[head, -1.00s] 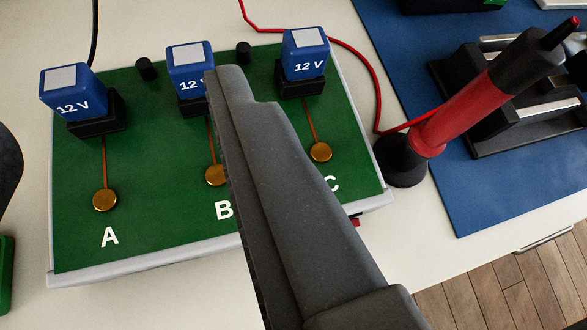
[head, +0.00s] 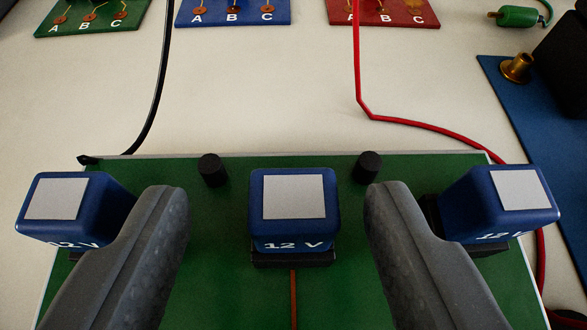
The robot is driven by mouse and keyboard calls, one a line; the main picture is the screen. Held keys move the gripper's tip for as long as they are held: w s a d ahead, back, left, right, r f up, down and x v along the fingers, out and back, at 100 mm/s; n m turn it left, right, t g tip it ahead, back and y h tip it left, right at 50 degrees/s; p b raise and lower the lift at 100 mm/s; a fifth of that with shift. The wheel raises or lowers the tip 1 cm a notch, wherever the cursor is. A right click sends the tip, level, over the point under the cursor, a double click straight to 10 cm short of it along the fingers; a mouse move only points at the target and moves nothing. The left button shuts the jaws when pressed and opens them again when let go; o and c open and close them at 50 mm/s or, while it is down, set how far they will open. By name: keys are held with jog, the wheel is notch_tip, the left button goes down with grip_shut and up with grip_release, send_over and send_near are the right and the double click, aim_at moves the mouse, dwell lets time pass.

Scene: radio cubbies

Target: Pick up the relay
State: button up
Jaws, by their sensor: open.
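Three blue relays marked 12 V sit in black sockets on a green board (head: 225,285). The middle relay (head: 294,208) stands upright between the two fingers of my gripper (head: 278,205), with clear space on both sides. The left relay (head: 70,208) is just outside the left finger, which covers part of its socket. The right relay (head: 500,203) is just outside the right finger, also partly covered near its socket. My gripper is open and empty. The board's letters and gold pads are out of view or hidden in the head view.
Two black posts (head: 212,170) (head: 368,166) stand behind the middle relay. A black cable (head: 157,95) and a red cable (head: 400,121) run behind the board. Small green, blue (head: 232,12) and red (head: 384,12) boards lie at the back.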

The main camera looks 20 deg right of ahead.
aim_at(296, 227)
jog(key=x, duration=0.1)
jog(key=b+x, duration=0.1)
jog(key=x, duration=0.2)
jog(key=shift+w+d+f+b, duration=0.2)
jog(key=shift+d+f+b, duration=0.05)
jog(key=shift+d+b, duration=0.1)
jog(key=c, duration=1.1)
jog(key=shift+o, duration=0.2)
jog(key=shift+r, duration=0.1)
notch_tip(296, 227, up, 10)
jog(key=p, duration=0.5)
